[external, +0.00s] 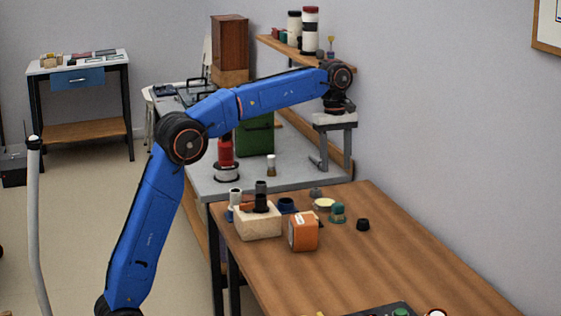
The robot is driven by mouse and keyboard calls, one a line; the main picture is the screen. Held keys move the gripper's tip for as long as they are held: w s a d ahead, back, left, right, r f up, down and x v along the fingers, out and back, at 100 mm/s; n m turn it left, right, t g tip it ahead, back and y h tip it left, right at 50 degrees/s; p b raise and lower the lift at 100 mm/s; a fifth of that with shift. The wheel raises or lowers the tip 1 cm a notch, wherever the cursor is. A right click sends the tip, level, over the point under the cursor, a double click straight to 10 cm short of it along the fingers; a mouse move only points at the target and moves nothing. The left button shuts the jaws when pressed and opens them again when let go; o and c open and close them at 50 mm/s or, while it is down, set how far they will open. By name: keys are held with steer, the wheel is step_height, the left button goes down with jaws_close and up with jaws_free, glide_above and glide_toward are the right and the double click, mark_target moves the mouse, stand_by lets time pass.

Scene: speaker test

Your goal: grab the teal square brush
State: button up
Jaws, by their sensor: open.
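A small teal item (338,211) stands on the wooden table near its back right part, beside a pale yellow disc. It seems to be the teal square brush, but it is too small for me to tell its shape or bristles. My gripper (333,168) hangs from the end of the blue arm, pointing down, above and behind the teal item in the picture. Its two grey fingers are wide apart with nothing between them. It is clear of the items on the table.
The wooden table (400,245) holds a beige block (257,222) with dark cylinders, an orange box (304,231), a dark blue round item (287,205) and a small black item (362,225). A grey bench (250,178) and a wall shelf (280,46) lie behind. The table's right middle is bare.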

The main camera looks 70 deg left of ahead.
glide_above(338, 204)
steer(key=f, duration=0.9)
steer(key=shift+s+a, duration=0.2)
steer(key=shift+a, duration=0.2)
steer(key=shift+w+d+f, duration=0.15)
steer(key=shift+d+f, duration=0.05)
steer(key=shift+f, duration=1.15)
steer(key=shift+w+d+f, duration=0.1)
steer(key=shift+d+f, duration=0.05)
steer(key=shift+f, duration=1.2)
steer(key=shift+c, duration=0.2)
steer(key=c, duration=1.1)
